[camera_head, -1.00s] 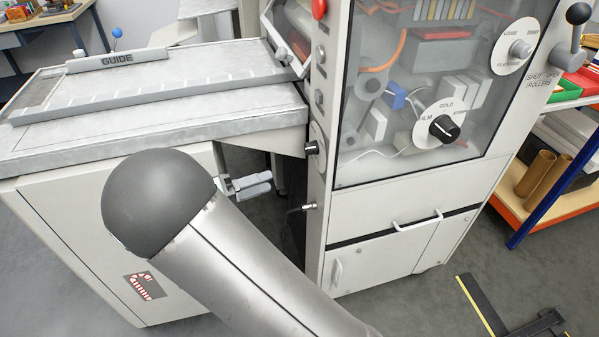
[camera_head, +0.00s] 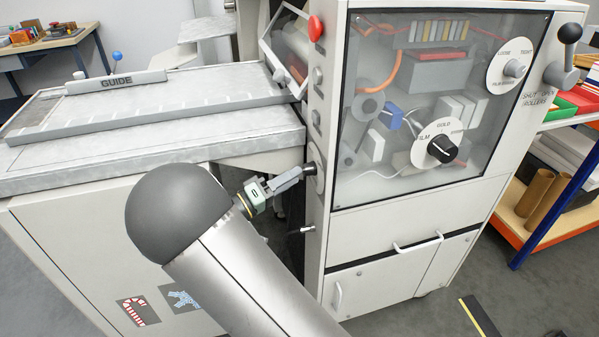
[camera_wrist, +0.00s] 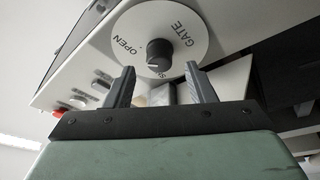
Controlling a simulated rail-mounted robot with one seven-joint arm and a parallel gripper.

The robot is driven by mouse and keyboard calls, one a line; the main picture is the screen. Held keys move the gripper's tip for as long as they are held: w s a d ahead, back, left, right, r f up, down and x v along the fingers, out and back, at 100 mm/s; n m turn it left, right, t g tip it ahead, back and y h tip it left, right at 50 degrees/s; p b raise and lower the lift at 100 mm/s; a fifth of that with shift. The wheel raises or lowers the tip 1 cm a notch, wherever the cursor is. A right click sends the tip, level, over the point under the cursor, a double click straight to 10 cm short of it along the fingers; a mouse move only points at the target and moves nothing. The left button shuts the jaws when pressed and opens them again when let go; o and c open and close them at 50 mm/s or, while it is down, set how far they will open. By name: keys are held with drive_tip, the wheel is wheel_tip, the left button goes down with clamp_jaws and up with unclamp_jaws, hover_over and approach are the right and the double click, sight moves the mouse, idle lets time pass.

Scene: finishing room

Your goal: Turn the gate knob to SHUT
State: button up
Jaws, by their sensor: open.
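The gate knob (camera_wrist: 159,52) is black and round, on a white dial marked OPEN, GATE and a partly hidden SHUT in the wrist view. Its setting is too small to read surely. My gripper (camera_wrist: 160,72) is open, its two grey fingers apart and empty, one toward each side of the knob. I cannot tell whether the fingertips are level with it. In the head view my gripper (camera_head: 299,172) reaches the machine's narrow left side, where the dial (camera_head: 319,164) shows edge-on and the fingers largely hide the knob.
Beside the dial are a red button (camera_head: 316,28) above and a small metal peg (camera_head: 304,229) below. The feed table (camera_head: 150,150) with its GUIDE bar (camera_head: 116,82) lies close left. Another dial knob (camera_head: 442,149) is on the machine's front window.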

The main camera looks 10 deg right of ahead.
sight(309, 169)
drive_tip(key=shift+x, duration=1.55)
drive_tip(key=shift+c, duration=0.3)
drive_tip(key=c, duration=0.9)
drive_tip(key=shift+r+n+p, duration=0.15)
drive_tip(key=shift+n+p, duration=0.3)
drive_tip(key=shift+n, duration=0.05)
drive_tip(key=shift+r+n+g+y+p, duration=0.1)
drive_tip(key=shift+n+g+y+p, duration=0.5)
drive_tip(key=shift+n+p, duration=1.8)
drive_tip(key=shift+r+n+g+y+p, duration=0.15)
drive_tip(key=shift+n+y+p, duration=0.85)
drive_tip(key=shift+n+p, duration=1.4)
drive_tip(key=shift+r+n+g+y+p, duration=0.1)
drive_tip(key=shift+n+g+y+p, duration=0.55)
drive_tip(key=shift+n+p, duration=1.75)
drive_tip(key=shift+f+n+b, duration=0.1)
drive_tip(key=shift+n+b, duration=0.4)
drive_tip(key=shift+n, duration=0.2)
